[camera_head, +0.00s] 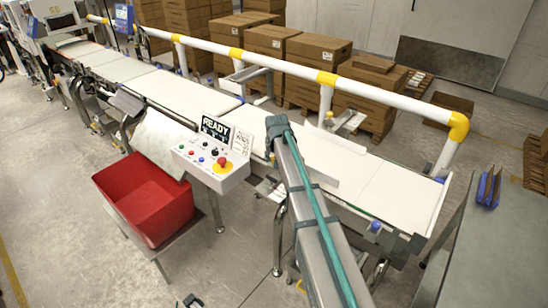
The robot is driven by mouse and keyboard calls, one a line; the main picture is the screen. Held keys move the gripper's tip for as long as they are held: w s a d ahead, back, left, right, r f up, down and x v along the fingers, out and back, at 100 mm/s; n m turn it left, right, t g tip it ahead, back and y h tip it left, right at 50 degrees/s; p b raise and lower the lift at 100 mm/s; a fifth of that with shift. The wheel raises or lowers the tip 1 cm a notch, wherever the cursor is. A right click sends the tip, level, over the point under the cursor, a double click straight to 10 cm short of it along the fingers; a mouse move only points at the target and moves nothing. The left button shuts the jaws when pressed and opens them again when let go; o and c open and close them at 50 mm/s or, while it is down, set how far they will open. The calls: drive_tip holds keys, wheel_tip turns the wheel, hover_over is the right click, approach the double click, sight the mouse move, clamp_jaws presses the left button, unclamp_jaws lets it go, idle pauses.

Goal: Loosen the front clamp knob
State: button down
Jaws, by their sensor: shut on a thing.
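My arm, grey with a teal stripe, reaches up from the bottom edge over the near side of the checkweigher belt (404,190). Its dark teal upper end (278,127) stands just right of the control panel. I cannot make out my gripper; the arm's own links may hide it. No front clamp knob can be picked out with certainty. A small blue knob-like part (375,226) shows on the near side of the belt frame, right of my arm. A low white guide (318,176) runs along the belt's near edge, partly behind my arm.
The control panel (212,160) has a red button and a READY screen. A red bin (146,200) stands in front. A white and yellow rail (290,66) runs behind the belt, with cartons (318,48) beyond. A grey table (500,250) stands right.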

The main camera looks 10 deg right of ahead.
drive_tip(key=shift+n, duration=0.3)
drive_tip(key=n+b, duration=0.1)
drive_tip(key=n+y+b, duration=0.1)
drive_tip(key=n, duration=0.1)
drive_tip(key=shift+w+d+f+y, duration=0.1)
drive_tip(key=shift+d+f+y, duration=0.05)
drive_tip(key=shift+y, duration=0.15)
drive_tip(key=n+y+b, duration=0.1)
drive_tip(key=n, duration=0.2)
drive_tip(key=n+g+y+b, duration=0.1)
drive_tip(key=n+b, duration=0.1)
drive_tip(key=n, duration=0.1)
drive_tip(key=shift+w+d, duration=0.1)
drive_tip(key=n+g+b, duration=0.1)
drive_tip(key=n, duration=0.1)
drive_tip(key=n+g+y+b, duration=0.1)
drive_tip(key=n+b, duration=0.1)
drive_tip(key=n, duration=0.1)
drive_tip(key=shift+w, duration=0.15)
drive_tip(key=shift+n+g+b, duration=0.75)
drive_tip(key=shift+n+g, duration=0.15)
drive_tip(key=shift+n, duration=1.4)
drive_tip(key=c, duration=0.8)
unclamp_jaws()
